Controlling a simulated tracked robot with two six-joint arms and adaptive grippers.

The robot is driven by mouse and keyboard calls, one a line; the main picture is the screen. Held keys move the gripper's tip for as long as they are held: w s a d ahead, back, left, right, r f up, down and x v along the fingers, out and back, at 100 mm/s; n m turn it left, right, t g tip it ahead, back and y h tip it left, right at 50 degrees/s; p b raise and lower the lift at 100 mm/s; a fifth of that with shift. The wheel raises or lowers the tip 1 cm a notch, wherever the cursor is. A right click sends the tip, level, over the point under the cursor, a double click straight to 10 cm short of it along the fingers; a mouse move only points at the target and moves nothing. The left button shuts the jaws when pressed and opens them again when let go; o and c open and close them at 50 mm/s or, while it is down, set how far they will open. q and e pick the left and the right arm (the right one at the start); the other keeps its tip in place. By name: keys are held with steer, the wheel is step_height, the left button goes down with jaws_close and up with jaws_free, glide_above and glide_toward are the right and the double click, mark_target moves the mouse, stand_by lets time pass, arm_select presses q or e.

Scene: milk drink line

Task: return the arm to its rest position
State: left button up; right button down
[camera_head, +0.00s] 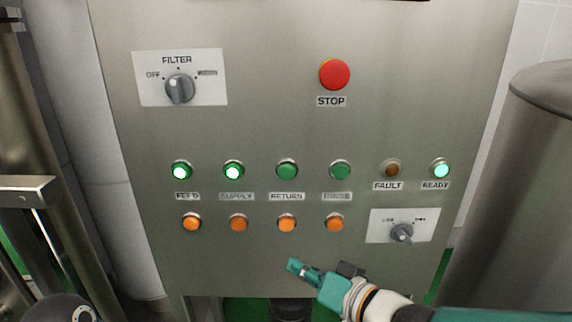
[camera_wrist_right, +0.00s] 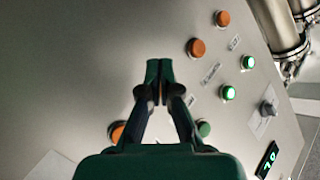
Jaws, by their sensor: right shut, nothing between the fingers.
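My right arm (camera_head: 385,304) comes in from the lower right of the head view. Its gripper (camera_head: 298,268) is in front of the lower part of the steel control panel, below the row of orange buttons. In the right wrist view the gripper (camera_wrist_right: 159,74) has its teal fingertips together, with nothing between them. The fingers point at the panel face and hide part of it. The gap to the panel cannot be told. My left gripper does not show.
The panel (camera_head: 260,120) carries a filter knob (camera_head: 180,88), a red stop button (camera_head: 334,74), a green row with feed (camera_head: 181,170) and supply (camera_head: 233,170) lit, a lit ready lamp (camera_head: 441,168) and a small selector (camera_head: 401,232). A steel tank (camera_head: 520,200) stands right.

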steer(key=s+d+f+m+g+h, duration=0.1)
steer(key=d+f+m+g, duration=0.1)
steer(key=f, duration=0.8)
steer(key=s+d+f+m+g+h, duration=0.1)
steer(key=s+d+f+m+h, duration=0.15)
steer(key=f, duration=0.75)
steer(key=s+d+f+m+g+h, duration=0.1)
steer(key=d+f+g, duration=0.1)
steer(key=f, duration=0.7)
steer(key=s+d+f+n+g+h, duration=0.2)
steer(key=s+f+g, duration=0.3)
steer(key=s+f, duration=0.8)
steer(key=s+d, duration=0.1)
steer(key=s, duration=0.2)
steer(key=shift+n+g, duration=0.35)
steer(key=shift+g, duration=0.05)
steer(key=c, duration=1.9)
jaws_free()
steer(key=shift+d, duration=0.1)
